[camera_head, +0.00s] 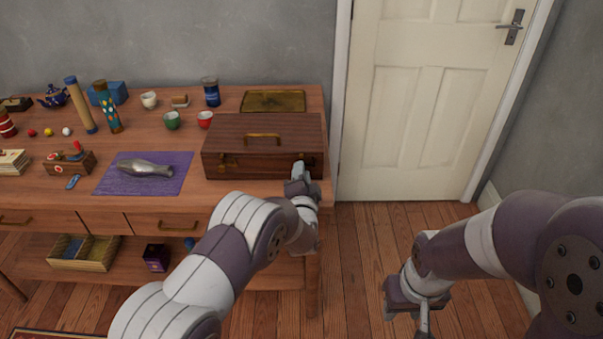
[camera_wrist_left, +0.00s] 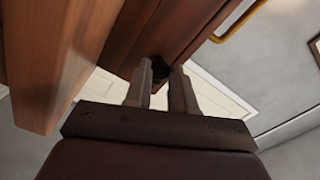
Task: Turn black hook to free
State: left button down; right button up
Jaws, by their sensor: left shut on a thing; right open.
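A closed brown wooden box (camera_head: 262,133) with a brass handle on its lid stands at the right end of the table. Its near face has a brass clasp at each end. My left gripper (camera_head: 300,167) is at the near face, by the right clasp (camera_head: 311,160). In the left wrist view, its fingers (camera_wrist_left: 163,75) are shut on a small dark piece at the box, which looks like the black hook (camera_wrist_left: 160,69). The fingers hide most of it, so its angle cannot be told. My right gripper (camera_head: 424,310) is open and empty over the floor, away from the table.
The floor right of the table is clear, before a white door (camera_head: 430,110).

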dwell(0.5)
pick_arm(q)
jog(key=c, duration=1)
grip_release()
jog(key=shift+o, duration=0.2)
jog(key=s+p, duration=0.1)
jog(key=s, duration=1.1)
jog(key=shift+s, duration=0.35)
